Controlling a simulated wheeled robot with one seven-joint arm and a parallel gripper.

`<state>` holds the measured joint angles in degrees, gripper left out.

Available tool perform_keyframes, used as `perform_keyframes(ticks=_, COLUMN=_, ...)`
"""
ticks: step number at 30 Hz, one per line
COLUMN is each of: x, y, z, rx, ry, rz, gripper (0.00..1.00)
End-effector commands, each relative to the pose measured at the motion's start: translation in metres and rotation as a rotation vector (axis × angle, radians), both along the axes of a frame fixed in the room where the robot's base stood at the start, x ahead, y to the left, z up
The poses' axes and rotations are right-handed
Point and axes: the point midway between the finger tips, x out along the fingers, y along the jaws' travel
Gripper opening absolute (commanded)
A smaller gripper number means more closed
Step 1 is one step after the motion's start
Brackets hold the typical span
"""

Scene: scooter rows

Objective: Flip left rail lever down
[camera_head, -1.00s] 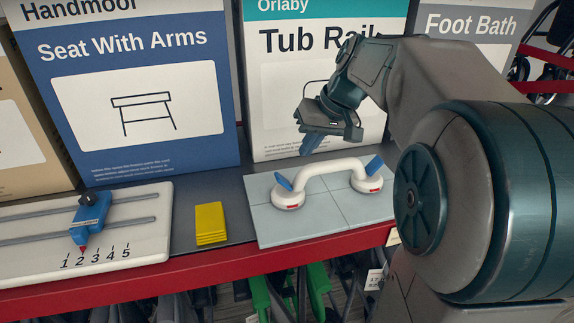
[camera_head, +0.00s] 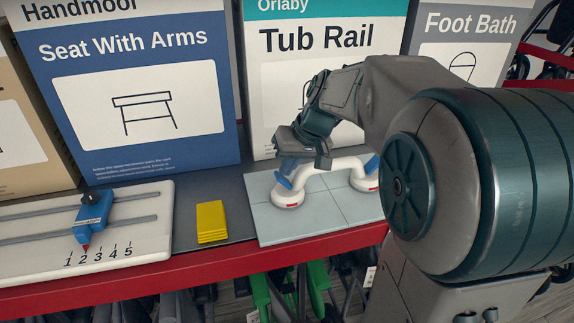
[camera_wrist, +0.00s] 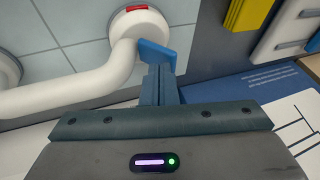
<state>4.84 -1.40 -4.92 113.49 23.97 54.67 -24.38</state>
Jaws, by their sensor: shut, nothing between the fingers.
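The white tub rail (camera_head: 330,167) stands on a pale tiled panel, with a round cup at each end. The left lever (camera_head: 283,183) is blue and sticks up at a tilt from the left cup (camera_head: 288,200), which has a red mark. My gripper (camera_head: 287,170) is shut and empty, its fingertips pointing down right at the left lever. In the wrist view the shut fingers (camera_wrist: 160,74) meet the lower edge of the blue lever (camera_wrist: 155,53); they look touching or nearly so. The right lever (camera_head: 373,165) is also raised, its cup partly hidden by my arm.
A yellow block (camera_head: 211,222) lies left of the tiled panel (camera_head: 268,228). Further left is a white board (camera_head: 150,250) with a blue slider (camera_head: 90,213). Tall boxes (camera_head: 140,80) stand behind. A red shelf edge (camera_head: 200,266) runs along the front.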

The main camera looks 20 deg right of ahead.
Motion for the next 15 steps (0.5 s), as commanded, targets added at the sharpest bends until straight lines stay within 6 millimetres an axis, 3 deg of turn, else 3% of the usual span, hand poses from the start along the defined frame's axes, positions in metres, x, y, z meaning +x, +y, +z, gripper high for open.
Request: perform_keyframes(ticks=15, x=0.0002, y=0.0047, z=-0.0003, rx=-0.084, ry=0.000, rz=0.001, gripper=0.00)
